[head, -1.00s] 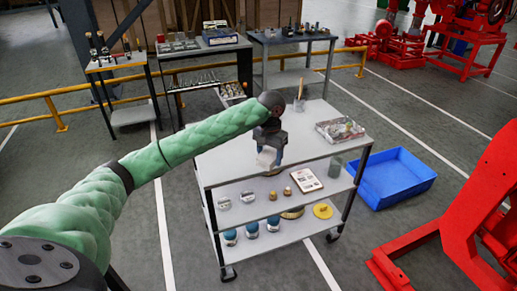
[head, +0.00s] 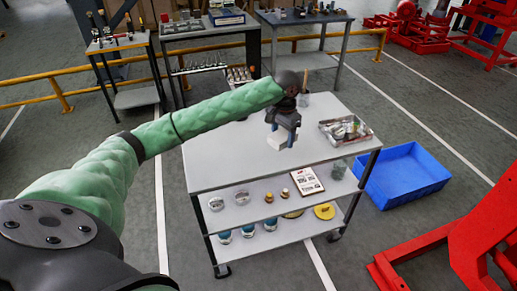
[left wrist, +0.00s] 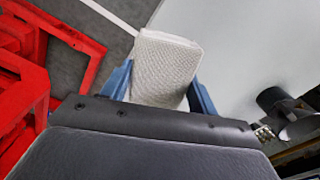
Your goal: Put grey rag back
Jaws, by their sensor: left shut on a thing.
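The grey rag (head: 281,138) looks like a pale, folded pad. It hangs between the fingers of my left gripper (head: 283,140), over the top shelf of the grey cart (head: 225,160). In the left wrist view the rag (left wrist: 163,68) shows a woven texture, with the blue fingers of my left gripper (left wrist: 158,92) on its two sides. The gripper is shut on it. In the head view I cannot tell whether the rag touches the cart top. My right gripper is not in view.
A container with a stick (head: 303,98) stands behind. A blue bin (head: 405,175) is on the floor. The cart top's left side is clear.

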